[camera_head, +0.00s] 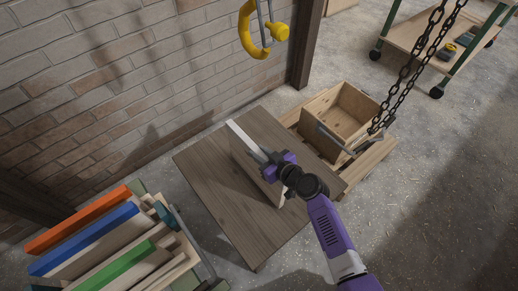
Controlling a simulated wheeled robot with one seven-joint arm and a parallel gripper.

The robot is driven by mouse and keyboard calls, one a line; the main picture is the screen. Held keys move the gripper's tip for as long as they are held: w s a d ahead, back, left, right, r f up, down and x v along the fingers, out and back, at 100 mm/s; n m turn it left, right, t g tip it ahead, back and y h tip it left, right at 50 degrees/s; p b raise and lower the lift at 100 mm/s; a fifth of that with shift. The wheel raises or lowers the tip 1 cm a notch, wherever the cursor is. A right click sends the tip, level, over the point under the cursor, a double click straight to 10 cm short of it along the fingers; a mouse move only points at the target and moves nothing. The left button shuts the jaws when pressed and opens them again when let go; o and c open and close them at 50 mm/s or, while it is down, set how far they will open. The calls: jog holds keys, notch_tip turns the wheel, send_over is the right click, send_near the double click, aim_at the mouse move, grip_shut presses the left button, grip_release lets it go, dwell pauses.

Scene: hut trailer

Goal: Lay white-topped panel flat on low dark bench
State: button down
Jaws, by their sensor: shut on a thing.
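The white-topped panel (260,182) is in the middle of the head view, above the low dark bench (203,170). It stands steeply on edge, with a narrow white strip along its upper side and a light wood face towards the lower left. My gripper (272,163) is shut on the panel's upper right part, with my purple arm reaching in from the lower right. I cannot tell whether the panel's lower edge touches the bench. The panel's far side and part of its right end are hidden by my gripper and wrist.
A wooden crate (358,102) stands on a pallet just right of the bench. A rack with orange (78,219), blue and green boards is at the lower left. A brick wall (120,75) runs behind. The bench's left part is clear.

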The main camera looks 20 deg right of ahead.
jog(key=shift+w+f, duration=0.15)
jog(key=shift+f, duration=0.05)
dwell(0.3)
jog(key=c, duration=1.2)
grip_release()
jog(key=shift+f, duration=0.15)
jog(key=shift+s+r, duration=0.2)
jog(key=shift+s, duration=0.05)
jog(key=v, duration=1.1)
jog(key=shift+s+d+r+p, duration=0.1)
jog(key=shift+s+r+p, duration=0.05)
jog(key=shift+s+p, duration=0.25)
